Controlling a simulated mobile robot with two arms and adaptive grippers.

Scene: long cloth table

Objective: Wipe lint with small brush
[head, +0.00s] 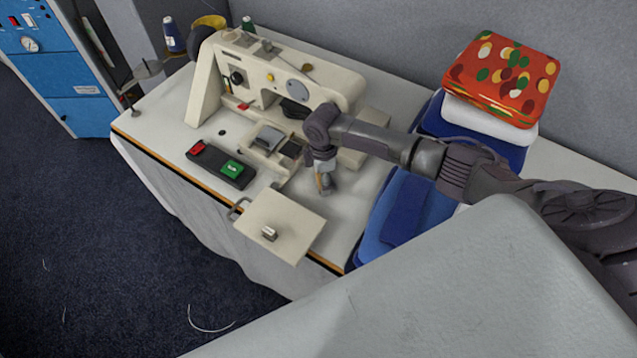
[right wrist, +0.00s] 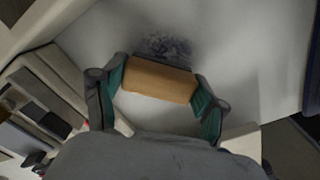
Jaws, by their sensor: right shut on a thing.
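My right gripper (head: 324,174) reaches down over the white table top beside the sewing machine. In the right wrist view its two green-padded fingers (right wrist: 157,90) are shut on the ends of a small brush (right wrist: 158,80) with a tan wooden body. A dark, speckled patch of lint (right wrist: 166,46) lies on the white surface just beyond the brush. From this angle I cannot tell whether the brush touches the surface. My left gripper is not in view.
A cream sewing machine (head: 330,80) stands left of my right gripper. A switch box (head: 222,165) with red and green buttons sits on the table's left part. Stacked blue cloth (head: 405,205) and a red patterned cloth (head: 503,75) lie to the right. A square plate (head: 285,215) sits at the front edge.

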